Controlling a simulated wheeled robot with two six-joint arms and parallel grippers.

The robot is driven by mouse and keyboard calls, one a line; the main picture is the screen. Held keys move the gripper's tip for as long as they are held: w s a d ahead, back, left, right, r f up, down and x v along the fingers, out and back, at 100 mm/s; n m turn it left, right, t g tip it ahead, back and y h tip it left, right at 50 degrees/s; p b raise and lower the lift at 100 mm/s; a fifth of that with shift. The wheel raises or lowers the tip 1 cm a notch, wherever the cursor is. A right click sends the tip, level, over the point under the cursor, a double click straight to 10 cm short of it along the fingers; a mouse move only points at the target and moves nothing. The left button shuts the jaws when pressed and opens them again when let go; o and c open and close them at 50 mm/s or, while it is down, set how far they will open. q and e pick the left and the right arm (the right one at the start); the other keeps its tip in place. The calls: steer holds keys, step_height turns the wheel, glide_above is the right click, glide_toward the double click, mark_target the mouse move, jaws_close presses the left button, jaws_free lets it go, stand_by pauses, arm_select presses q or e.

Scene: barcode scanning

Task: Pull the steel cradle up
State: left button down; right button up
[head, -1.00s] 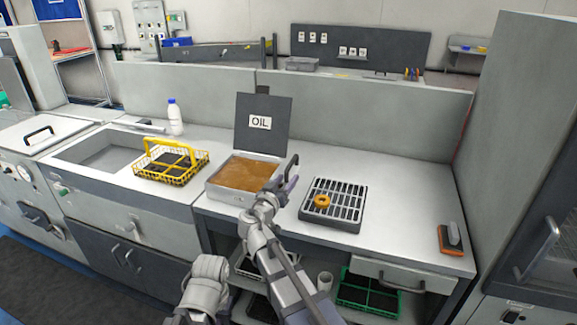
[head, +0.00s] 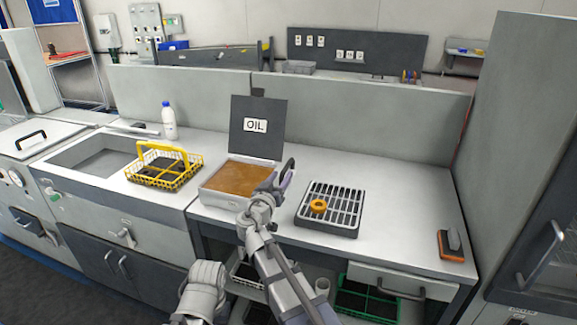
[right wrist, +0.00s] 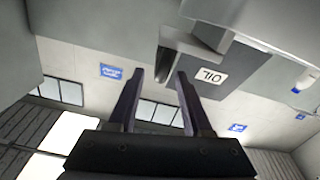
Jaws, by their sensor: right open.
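The oil tank (head: 222,199) is a steel box of brown oil on the counter, with its dark lid (head: 258,121) marked OIL standing open behind it. I cannot make out a steel cradle for certain; any part under the oil is hidden. My right gripper (head: 279,177) is at the tank's right edge, its fingers pointing up and away. In the right wrist view its two fingers (right wrist: 158,98) are apart with nothing between them. A grey metal piece (right wrist: 192,45) shows beyond the fingertips, beside the lid. My left gripper is not in view.
A yellow wire basket (head: 190,175) stands left of the tank by the sink (head: 98,160). A slotted drain tray (head: 338,222) with an orange ring (head: 318,206) lies to the right. A white bottle (head: 169,121) stands behind. The counter's right side is mostly clear.

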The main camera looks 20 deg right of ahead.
mark_target(292, 159)
steer(key=x, duration=0.7)
steer(key=shift+w+d, duration=0.15)
steer(key=shift+w, duration=0.15)
steer(key=shift+c, duration=0.4)
jaws_close()
steer(key=shift+s, duration=0.1)
stand_by(0.6)
